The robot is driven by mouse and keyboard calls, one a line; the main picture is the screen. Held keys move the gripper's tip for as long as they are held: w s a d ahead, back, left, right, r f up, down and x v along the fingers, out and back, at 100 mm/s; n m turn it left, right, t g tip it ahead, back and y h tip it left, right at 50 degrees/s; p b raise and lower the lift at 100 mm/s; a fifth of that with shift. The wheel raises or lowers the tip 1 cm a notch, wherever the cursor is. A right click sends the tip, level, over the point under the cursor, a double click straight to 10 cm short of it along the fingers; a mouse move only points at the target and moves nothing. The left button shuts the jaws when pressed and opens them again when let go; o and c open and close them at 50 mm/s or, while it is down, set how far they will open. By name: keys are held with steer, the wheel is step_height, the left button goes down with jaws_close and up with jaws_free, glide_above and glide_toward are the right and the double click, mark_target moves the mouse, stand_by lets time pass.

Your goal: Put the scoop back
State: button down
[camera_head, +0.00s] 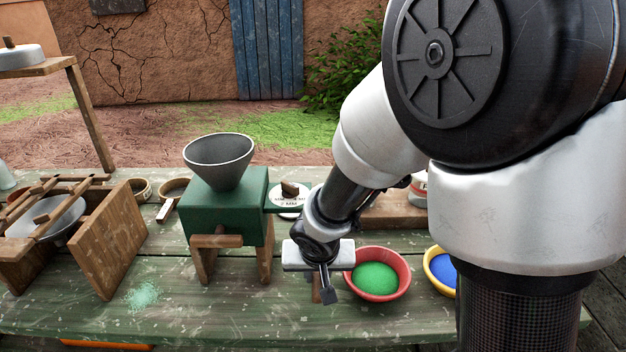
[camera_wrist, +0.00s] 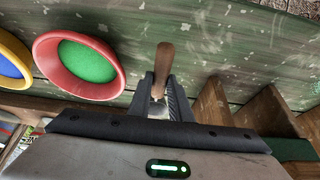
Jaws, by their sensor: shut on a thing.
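My gripper (camera_head: 323,292) is over the green bench, just left of the red bowl. It is shut on the scoop. In the wrist view the scoop's brown wooden handle (camera_wrist: 164,62) sticks out beyond the fingertips, with a pale metal part between the fingers. In the head view only a small piece of the handle (camera_head: 316,289) shows beside the fingers; the rest of the scoop is hidden. I cannot tell whether the scoop touches the bench.
The red bowl (camera_head: 380,297) holds green powder. A yellow bowl (camera_head: 431,272) with blue powder stands to its right. A green mill (camera_head: 225,215) with a grey funnel (camera_head: 219,160) stands left of my gripper. Spilled pale green grains (camera_head: 143,295) lie on the bench (camera_head: 200,320).

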steer(key=w+p, duration=0.1)
steer(key=w, duration=0.5)
steer(key=shift+f+b, duration=0.6)
steer(key=shift+f, duration=1.15)
steer(key=shift+f+b, duration=0.25)
steer(key=shift+b, duration=0.1)
steer(key=c, duration=1.6)
jaws_free()
steer(key=shift+r, duration=0.1)
